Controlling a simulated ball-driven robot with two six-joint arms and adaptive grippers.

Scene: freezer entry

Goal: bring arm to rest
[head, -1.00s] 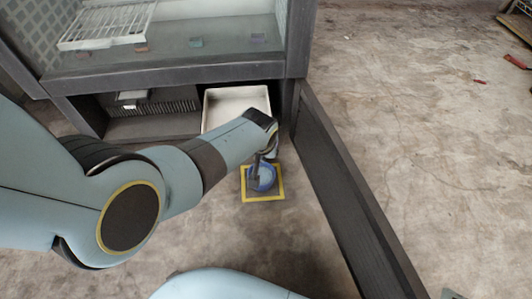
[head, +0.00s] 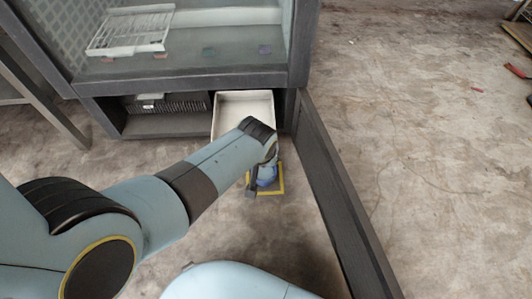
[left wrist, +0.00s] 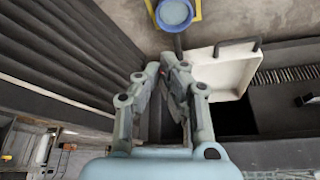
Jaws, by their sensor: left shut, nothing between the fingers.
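My left arm reaches in from the left in the head view, and its gripper (head: 252,188) hangs over the floor in front of the freezer cabinet. In the left wrist view the left gripper's fingers (left wrist: 160,66) are together with nothing between them. A blue round container (left wrist: 174,12) stands inside a yellow square outline (head: 282,184) on the floor, partly hidden by my gripper in the head view. It is apart from the fingers in the wrist view. My right gripper is not in view.
An open white drawer (head: 243,103) juts from the cabinet's lower part, close to my left wrist. A white wire rack (head: 130,32) lies on the cabinet's upper floor. A long dark panel (head: 340,195) stands to the right. Open floor (head: 430,150) lies beyond it.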

